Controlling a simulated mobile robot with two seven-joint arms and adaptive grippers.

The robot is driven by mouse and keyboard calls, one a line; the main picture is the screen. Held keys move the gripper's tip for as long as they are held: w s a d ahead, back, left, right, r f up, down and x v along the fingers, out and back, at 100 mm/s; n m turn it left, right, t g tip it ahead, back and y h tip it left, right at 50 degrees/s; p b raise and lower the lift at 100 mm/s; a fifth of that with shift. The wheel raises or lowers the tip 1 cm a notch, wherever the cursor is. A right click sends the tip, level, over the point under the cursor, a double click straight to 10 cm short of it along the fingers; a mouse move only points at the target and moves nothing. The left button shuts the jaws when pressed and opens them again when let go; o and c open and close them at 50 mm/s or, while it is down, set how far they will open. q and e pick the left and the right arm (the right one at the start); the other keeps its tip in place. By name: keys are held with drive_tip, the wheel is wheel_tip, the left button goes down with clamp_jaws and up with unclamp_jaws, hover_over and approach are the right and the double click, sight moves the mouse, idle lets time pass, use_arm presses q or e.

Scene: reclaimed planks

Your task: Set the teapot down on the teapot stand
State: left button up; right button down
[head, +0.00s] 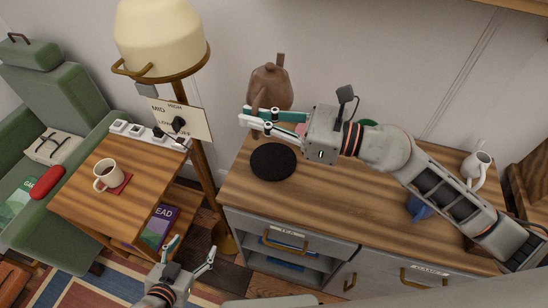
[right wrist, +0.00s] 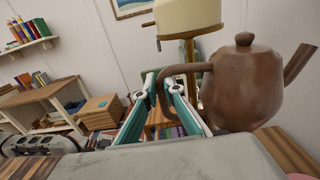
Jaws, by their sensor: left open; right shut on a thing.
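The brown teapot (head: 270,88) is upright near the wall, beyond the round black teapot stand (head: 273,162) on the wooden cabinet top. My right gripper (head: 246,119) is in front of the teapot's lower part, so its base is hidden in the head view. In the right wrist view, my right gripper's fingers (right wrist: 164,88) are shut on the handle of the teapot (right wrist: 243,85), whose spout points right. The stand's top is bare. My left gripper (head: 192,251) is open and empty, low in the head view, in front of the cabinet.
A floor lamp (head: 160,35) stands left of the cabinet. A white jug (head: 477,166) and a blue object (head: 418,208) are on the cabinet's right part, near my right arm. A mug (head: 107,176) sits on the side table (head: 85,205).

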drive_tip(key=shift+r, duration=0.1)
wheel_tip(320, 180, down, 20)
drive_tip(key=b, duration=0.8)
drive_tip(key=shift+r, duration=0.25)
drive_tip(key=c, duration=2.2)
unclamp_jaws()
drive_tip(key=shift+f, duration=0.15)
drive_tip(key=shift+o, duration=0.2)
